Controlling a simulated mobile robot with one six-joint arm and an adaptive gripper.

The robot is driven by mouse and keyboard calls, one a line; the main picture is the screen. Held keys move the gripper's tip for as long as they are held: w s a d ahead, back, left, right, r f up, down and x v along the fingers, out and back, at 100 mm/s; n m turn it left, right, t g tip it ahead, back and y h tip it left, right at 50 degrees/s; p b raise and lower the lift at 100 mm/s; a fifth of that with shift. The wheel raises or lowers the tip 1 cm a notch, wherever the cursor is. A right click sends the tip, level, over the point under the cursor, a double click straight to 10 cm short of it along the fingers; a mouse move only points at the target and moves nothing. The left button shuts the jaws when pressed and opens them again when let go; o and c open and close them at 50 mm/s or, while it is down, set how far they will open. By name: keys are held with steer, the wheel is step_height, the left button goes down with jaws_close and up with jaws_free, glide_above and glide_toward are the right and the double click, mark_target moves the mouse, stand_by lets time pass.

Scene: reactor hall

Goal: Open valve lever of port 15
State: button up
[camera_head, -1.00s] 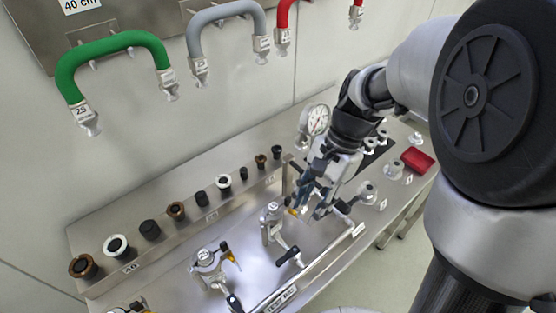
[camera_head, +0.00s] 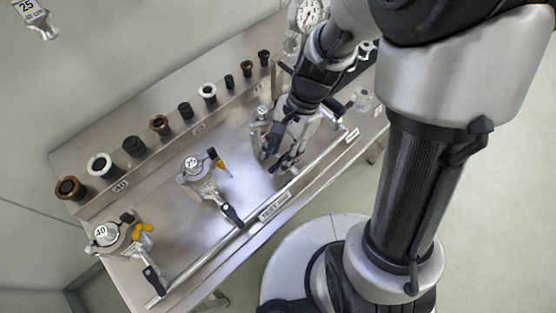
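A third valve (camera_head: 261,122) stands on the steel bench right of the valves marked 25 (camera_head: 192,167) and 40 (camera_head: 101,232). Its number is not readable here, so I cannot confirm that it is port 15. My gripper (camera_head: 276,158) points down over the bench at this third valve, just right of its body. The gripper covers most of the valve's lever, so the lever's position and any contact are hidden. I cannot tell whether the fingers are open or shut.
A row of black, white and brown round ports (camera_head: 134,146) lines the back ledge. A long rail (camera_head: 243,230) runs along the bench's front. A pressure gauge (camera_head: 308,13) stands at the top. Clear bench lies between the ports and valves.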

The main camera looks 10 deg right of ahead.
steer(key=shift+x, duration=0.9)
jaws_close()
